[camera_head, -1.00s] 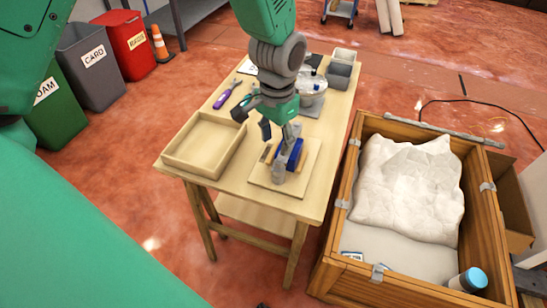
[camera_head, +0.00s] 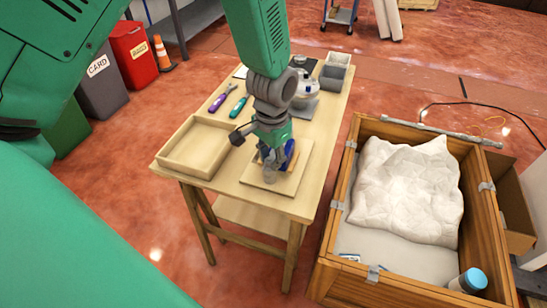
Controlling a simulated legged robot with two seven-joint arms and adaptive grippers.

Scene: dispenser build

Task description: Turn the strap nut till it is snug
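My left gripper (camera_head: 271,168) is at the light wooden board (camera_head: 255,178) on the front part of the table. Its fingers point down over a blue part with an orange-brown piece (camera_head: 290,153) that sits on the board. The gripper covers most of this part. I cannot make out the strap nut; it is hidden or too small. Whether the fingers are open or shut, or touch anything, cannot be told. My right gripper is not in view.
An empty wooden tray (camera_head: 165,157) stands left of the board. A purple-handled tool (camera_head: 221,98), a teal-handled tool (camera_head: 239,106), a white-and-clear vessel (camera_head: 306,88) and grey bins (camera_head: 333,77) are farther back. A wooden crate (camera_head: 331,250) stands to the right.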

